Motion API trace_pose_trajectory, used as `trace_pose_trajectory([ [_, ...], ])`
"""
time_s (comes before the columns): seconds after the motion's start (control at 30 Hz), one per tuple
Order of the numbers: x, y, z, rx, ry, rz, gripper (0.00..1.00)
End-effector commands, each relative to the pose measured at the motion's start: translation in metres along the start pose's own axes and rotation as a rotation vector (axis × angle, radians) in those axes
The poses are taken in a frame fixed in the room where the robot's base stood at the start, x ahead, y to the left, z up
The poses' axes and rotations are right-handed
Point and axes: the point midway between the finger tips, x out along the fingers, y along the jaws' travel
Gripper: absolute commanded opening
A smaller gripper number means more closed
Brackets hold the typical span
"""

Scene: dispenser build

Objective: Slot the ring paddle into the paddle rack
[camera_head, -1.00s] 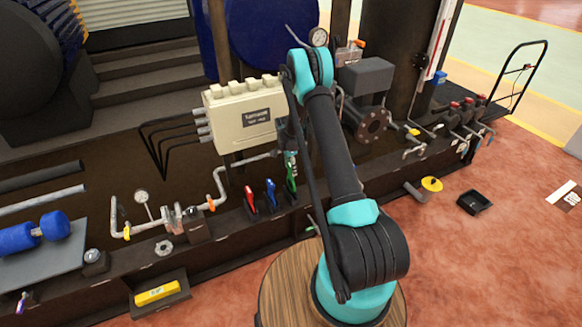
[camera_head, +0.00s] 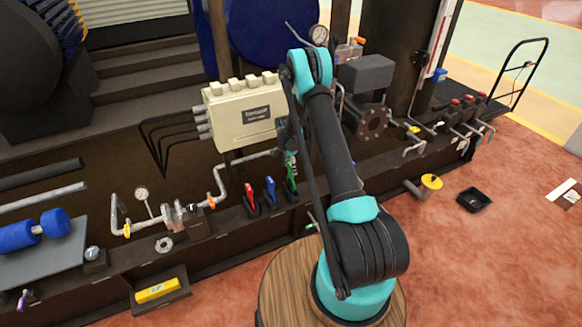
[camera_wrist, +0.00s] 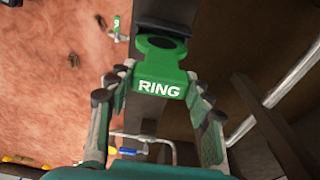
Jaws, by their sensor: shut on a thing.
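The ring paddle (camera_wrist: 160,76) is green, with white RING lettering on its face and a round hole beyond the lettering. In the wrist view my gripper (camera_wrist: 158,92) has one finger on each side of it and is shut on it. In the head view the green paddle (camera_head: 291,180) is upright below my gripper (camera_head: 290,160), at the right end of a row of dark holders. The paddle rack (camera_head: 271,201) stands on the dark beam. In the wrist view a dark holder (camera_wrist: 165,25) lies at the paddle's far end. I cannot tell how deep the paddle sits.
A red paddle (camera_head: 250,196) and a blue paddle (camera_head: 270,187) stand upright to the left in the rack. A cream box (camera_head: 243,115) and pipework (camera_head: 220,185) are behind and left. Valves (camera_head: 470,120) stand far right. The reddish floor (camera_head: 450,270) is mostly clear.

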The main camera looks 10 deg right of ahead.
Motion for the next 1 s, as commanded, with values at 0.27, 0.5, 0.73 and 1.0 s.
trace_pose_trajectory([
  [0.27,0.007,0.0,0.001,0.0,0.0,0.0,0.05],
  [0.5,0.014,0.0,0.002,0.0,0.0,0.0,0.05],
  [0.73,0.02,0.0,0.002,0.0,0.0,0.0,0.05],
  [1.0,0.026,0.0,0.003,0.0,0.0,0.0,0.05],
])
